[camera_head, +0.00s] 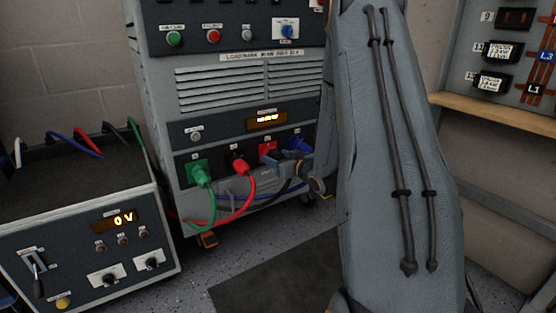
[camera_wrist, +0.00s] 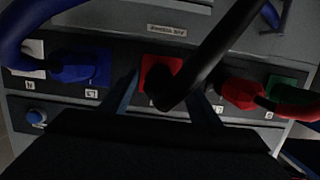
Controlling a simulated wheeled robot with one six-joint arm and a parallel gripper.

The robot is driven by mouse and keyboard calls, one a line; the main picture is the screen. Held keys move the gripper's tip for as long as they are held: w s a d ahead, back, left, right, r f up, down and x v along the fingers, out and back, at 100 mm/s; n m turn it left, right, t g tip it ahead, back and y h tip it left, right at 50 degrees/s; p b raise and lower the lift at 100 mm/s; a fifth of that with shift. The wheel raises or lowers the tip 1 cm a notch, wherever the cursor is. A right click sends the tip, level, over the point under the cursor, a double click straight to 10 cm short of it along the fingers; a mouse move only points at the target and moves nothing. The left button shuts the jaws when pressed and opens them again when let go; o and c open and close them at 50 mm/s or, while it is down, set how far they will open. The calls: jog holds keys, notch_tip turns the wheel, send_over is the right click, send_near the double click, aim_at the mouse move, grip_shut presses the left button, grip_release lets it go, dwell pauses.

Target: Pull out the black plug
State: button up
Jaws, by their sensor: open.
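The black plug (camera_wrist: 165,88) sits in the red socket (camera_wrist: 153,66) on the panel, with its thick black cable (camera_wrist: 215,42) rising to the upper right in the wrist view. My gripper (camera_wrist: 165,103) is open, with one finger on each side of the black plug. I cannot tell whether the fingers touch it. In the head view the red socket (camera_head: 268,150) shows at the cabinet's lower front, and my gripper (camera_head: 290,165) is in front of it. My gripper and arm partly hide the plug there.
A blue plug (camera_wrist: 80,72) is to the left of the black plug and a red plug (camera_wrist: 238,94) to its right in the wrist view. A green plug (camera_head: 200,175) and looping cables hang at the cabinet front. A box with a display (camera_head: 116,219) stands at left.

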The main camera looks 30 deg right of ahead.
jog(key=c, duration=1.3)
jog(key=shift+a+n+h+b, duration=0.1)
jog(key=shift+n+h+b, duration=0.3)
jog(key=shift+n, duration=0.6)
jog(key=o, duration=0.7)
jog(key=shift+n, duration=0.4)
jog(key=c, duration=0.7)
